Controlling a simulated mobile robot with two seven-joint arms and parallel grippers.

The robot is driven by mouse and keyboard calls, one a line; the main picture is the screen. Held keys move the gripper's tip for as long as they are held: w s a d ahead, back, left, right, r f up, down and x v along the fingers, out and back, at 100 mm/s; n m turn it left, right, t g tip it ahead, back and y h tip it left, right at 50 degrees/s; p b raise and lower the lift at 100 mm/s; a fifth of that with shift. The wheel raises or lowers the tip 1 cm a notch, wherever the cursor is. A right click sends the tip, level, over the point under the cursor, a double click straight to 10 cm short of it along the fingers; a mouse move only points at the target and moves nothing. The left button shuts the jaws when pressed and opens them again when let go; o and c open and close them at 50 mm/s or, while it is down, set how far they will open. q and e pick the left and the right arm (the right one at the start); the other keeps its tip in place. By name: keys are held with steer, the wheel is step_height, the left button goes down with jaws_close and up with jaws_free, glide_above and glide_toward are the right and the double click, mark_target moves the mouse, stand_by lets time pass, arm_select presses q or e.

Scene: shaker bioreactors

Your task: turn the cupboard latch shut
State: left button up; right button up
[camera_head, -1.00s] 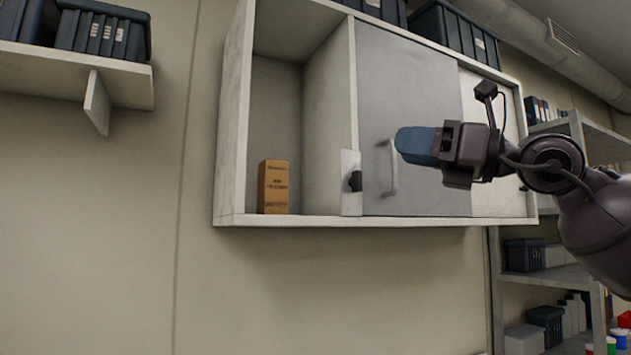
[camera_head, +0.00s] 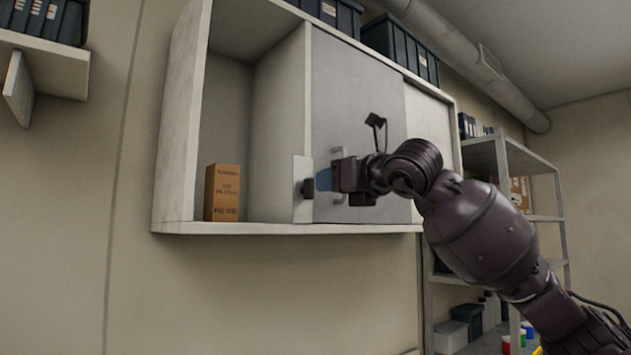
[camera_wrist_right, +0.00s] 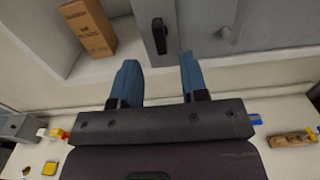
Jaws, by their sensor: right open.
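The white wall cupboard (camera_head: 172,170) has a grey sliding door (camera_head: 345,95) with a bar handle (camera_head: 338,154). The black latch (camera_head: 307,188) sits on a pale plate (camera_head: 302,210) at the door's left edge. In the right wrist view the latch (camera_wrist_right: 159,36) is an upright dark knob just beyond the fingertips and lined up with the gap between them. My right gripper (camera_wrist_right: 158,66) is open and empty, its blue fingers either side of that gap. In the head view the gripper (camera_head: 322,180) is close beside the latch; contact cannot be told. My left gripper is not in view.
A brown box (camera_head: 222,193) stands in the cupboard's open left compartment. Dark bins (camera_head: 400,48) sit on top of the cupboard. A metal shelf unit (camera_head: 505,165) stands at the right. The wall below the cupboard is clear.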

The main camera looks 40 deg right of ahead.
mark_target(313, 186)
steer(key=w, duration=0.3)
steer(key=w+p, duration=0.1)
steer(key=w, duration=0.1)
steer(key=shift+a, duration=0.25)
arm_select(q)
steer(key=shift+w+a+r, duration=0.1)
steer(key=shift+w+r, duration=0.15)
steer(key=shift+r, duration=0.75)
arm_select(e)
steer(key=shift+w, duration=0.45)
jaws_close()
